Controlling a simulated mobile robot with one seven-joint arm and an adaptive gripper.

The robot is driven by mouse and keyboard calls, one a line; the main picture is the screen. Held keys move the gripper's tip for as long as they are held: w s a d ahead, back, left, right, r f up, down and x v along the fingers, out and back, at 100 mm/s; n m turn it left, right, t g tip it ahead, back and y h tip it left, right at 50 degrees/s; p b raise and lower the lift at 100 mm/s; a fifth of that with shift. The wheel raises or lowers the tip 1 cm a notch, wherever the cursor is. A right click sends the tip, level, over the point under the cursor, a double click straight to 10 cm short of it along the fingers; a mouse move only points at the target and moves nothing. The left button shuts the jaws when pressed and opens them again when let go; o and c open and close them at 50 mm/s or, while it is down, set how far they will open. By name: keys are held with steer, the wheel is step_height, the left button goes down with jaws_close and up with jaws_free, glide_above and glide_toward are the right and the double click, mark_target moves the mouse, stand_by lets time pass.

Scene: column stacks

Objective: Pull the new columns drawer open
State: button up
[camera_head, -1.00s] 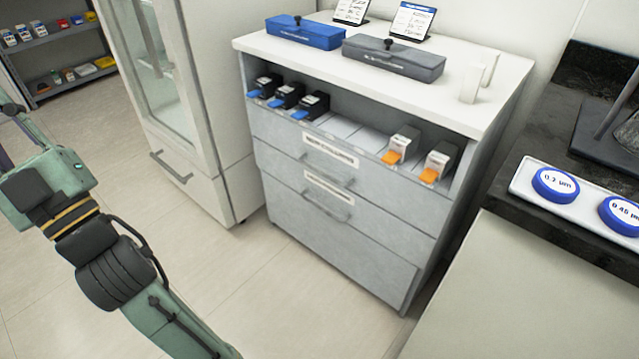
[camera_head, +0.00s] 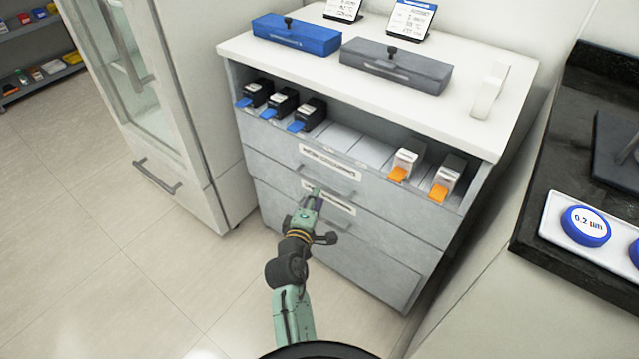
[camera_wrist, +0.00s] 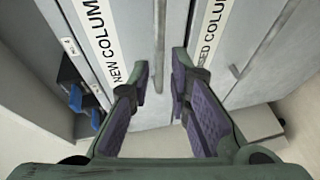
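The new columns drawer (camera_head: 380,195) is the upper grey drawer of the cabinet, and it is shut. Its "NEW COLUMNS" label (camera_wrist: 100,40) reads in the wrist view. Its bar handle (camera_wrist: 159,35) runs down to between my fingertips there. My gripper (camera_wrist: 160,85) is open, one purple-padded finger on each side of the handle's end. I cannot tell whether a finger touches it. In the head view my gripper (camera_head: 315,194) is in front of the drawer fronts and partly hides the handle and the lower label.
Black boxes with blue tabs (camera_head: 282,103) and boxes with orange tabs (camera_head: 404,163) sit on the shelf above. A fridge (camera_head: 150,100) stands left, a dark bench (camera_head: 540,225) right.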

mark_target(319, 184)
steer(key=x, duration=0.6)
steer(key=shift+w+p, duration=0.3)
steer(key=shift+w, duration=0.1)
jaws_close()
